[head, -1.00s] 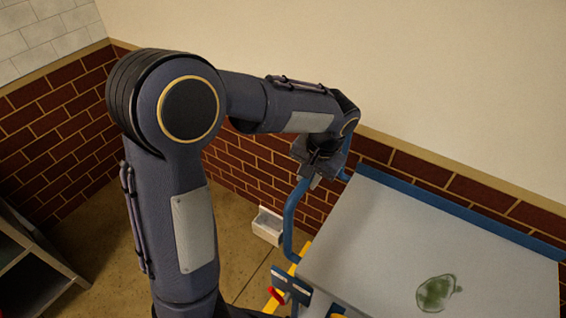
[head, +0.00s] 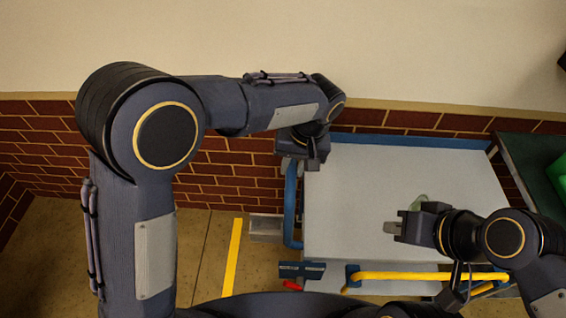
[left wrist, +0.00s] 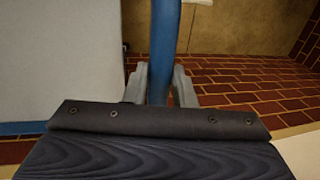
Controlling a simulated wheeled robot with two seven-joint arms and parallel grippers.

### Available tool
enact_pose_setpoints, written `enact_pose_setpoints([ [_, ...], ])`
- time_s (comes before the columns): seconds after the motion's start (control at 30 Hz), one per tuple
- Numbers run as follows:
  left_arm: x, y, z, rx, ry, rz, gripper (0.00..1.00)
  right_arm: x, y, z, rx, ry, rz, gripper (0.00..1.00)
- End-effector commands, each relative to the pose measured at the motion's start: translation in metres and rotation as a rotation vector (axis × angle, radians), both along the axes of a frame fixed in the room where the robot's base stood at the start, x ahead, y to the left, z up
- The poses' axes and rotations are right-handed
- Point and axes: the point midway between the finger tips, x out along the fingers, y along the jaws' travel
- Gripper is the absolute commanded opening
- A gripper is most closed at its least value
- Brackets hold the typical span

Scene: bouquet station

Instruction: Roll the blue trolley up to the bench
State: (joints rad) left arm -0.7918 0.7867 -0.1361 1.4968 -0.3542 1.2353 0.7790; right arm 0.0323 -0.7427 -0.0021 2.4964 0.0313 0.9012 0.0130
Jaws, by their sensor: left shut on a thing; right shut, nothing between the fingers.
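The blue trolley (head: 350,190) has a pale grey top with blue edging and stands close to the brick wall in the head view. Its blue tube handle (head: 291,205) is on its left side. My left gripper (head: 291,165) is shut on the upper part of this handle. In the left wrist view the blue tube (left wrist: 163,50) passes between the two grey fingers (left wrist: 160,85). My right gripper (head: 391,227) is shut and empty, over the trolley top. A dark green surface (head: 525,165) at the right edge may be the bench; most of it is out of view.
A yellow bar (head: 420,276) crosses the trolley's near side. A small pale box (head: 265,228) is left of the handle. A yellow line (head: 232,255) marks open floor.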

Motion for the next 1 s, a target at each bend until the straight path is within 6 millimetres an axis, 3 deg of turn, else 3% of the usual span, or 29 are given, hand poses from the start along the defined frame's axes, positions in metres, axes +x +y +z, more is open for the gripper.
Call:
enact_pose_setpoints([
  [0.3, -0.001, -0.006, 0.000, -0.012, -0.001, -0.001, 0.00, 0.000, 0.000, 0.000, 0.000, 0.000, 0.000, 0.00],
  [0.33, -0.001, -0.006, 0.000, -0.013, -0.001, -0.001, 0.26, 0.000, 0.000, 0.000, 0.000, 0.000, 0.000, 0.00],
  [0.47, -0.001, -0.005, 0.000, -0.012, -0.002, -0.003, 0.43, 0.000, 0.000, 0.000, 0.000, 0.000, 0.000, 0.00],
  [0.77, 0.000, -0.004, 0.002, -0.008, -0.002, -0.001, 0.44, 0.000, 0.000, 0.000, 0.000, 0.000, 0.000, 0.00],
  [1.0, 0.000, -0.011, 0.032, -0.013, -0.006, -0.001, 0.44, 0.000, 0.000, -0.004, 0.000, 0.000, 0.000, 0.00],
])
